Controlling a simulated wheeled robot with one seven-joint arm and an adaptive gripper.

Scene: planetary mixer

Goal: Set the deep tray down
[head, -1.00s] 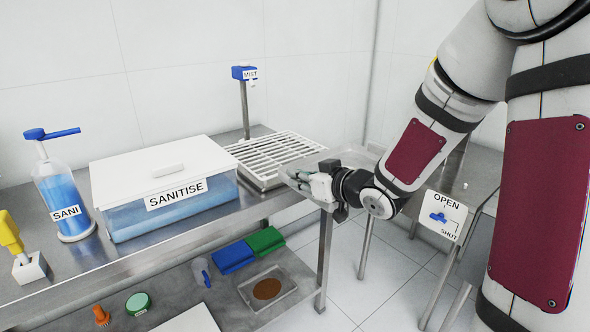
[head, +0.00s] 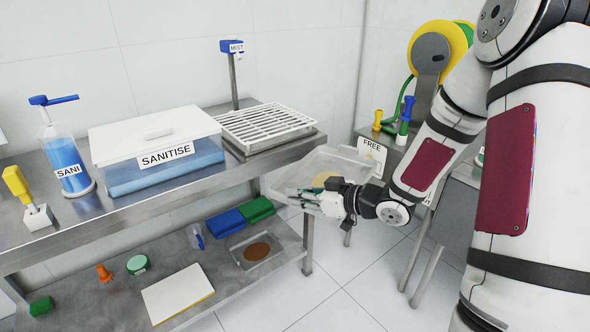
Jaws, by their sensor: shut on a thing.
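The deep tray (head: 340,163) is a clear, see-through box in the middle right of the head view. My gripper (head: 318,200) is shut on its near side and holds it in the air, to the right of the steel bench's end. Something yellowish shows through the tray near the gripper; I cannot tell whether it lies inside. The fingertips are partly blurred against the clear wall.
The steel bench (head: 120,222) holds a white drain rack (head: 265,124), a SANITISE tub (head: 160,170) and a SANI bottle (head: 64,158). Its lower shelf (head: 215,275) carries a small clear tray, blue and green blocks and a white board. A hose reel (head: 438,50) stands behind the arm.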

